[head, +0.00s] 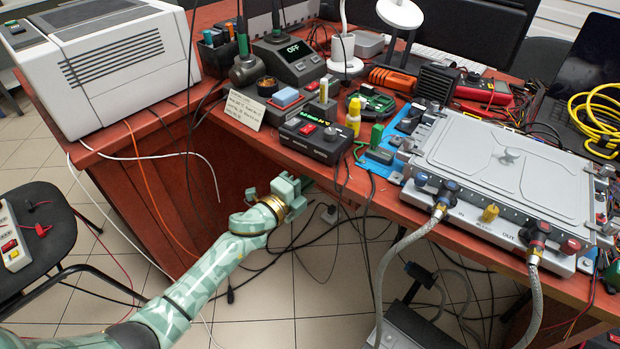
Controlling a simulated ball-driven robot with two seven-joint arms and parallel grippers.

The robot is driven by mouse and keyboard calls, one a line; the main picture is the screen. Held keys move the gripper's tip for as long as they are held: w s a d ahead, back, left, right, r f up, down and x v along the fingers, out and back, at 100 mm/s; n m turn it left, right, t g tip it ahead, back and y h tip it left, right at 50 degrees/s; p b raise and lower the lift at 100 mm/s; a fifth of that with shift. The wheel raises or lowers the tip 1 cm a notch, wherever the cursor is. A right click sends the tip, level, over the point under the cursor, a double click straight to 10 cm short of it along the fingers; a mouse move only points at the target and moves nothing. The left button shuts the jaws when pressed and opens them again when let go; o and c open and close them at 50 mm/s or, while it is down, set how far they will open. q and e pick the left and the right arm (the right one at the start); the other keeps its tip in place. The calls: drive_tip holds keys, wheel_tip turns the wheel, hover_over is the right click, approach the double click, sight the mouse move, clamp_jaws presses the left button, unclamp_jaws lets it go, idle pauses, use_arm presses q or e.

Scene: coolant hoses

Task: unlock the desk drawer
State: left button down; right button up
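The reddish-brown desk (395,207) runs across the view, with a dark red panel (235,165) below its top at left. I cannot make out a drawer front, a lock or a key. My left arm comes in from the lower left, and my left gripper (300,186) is just below the desk's front edge, close to the panel's right end. Its fingertips are small and partly hidden against the desk, so I cannot tell whether they are open, shut or touching anything. My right gripper is not in view.
A grey coolant plate (510,170) with two hoses (395,262) hanging off the front stands at right. A black control box (316,138) sits near the edge above my gripper. Loose cables hang below the desk. A black chair (45,240) stands at left.

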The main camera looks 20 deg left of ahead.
use_arm(q)
drive_tip(key=shift+f, duration=0.1)
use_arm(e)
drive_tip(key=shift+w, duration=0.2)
use_arm(q)
drive_tip(key=c, duration=1.5)
unclamp_jaws()
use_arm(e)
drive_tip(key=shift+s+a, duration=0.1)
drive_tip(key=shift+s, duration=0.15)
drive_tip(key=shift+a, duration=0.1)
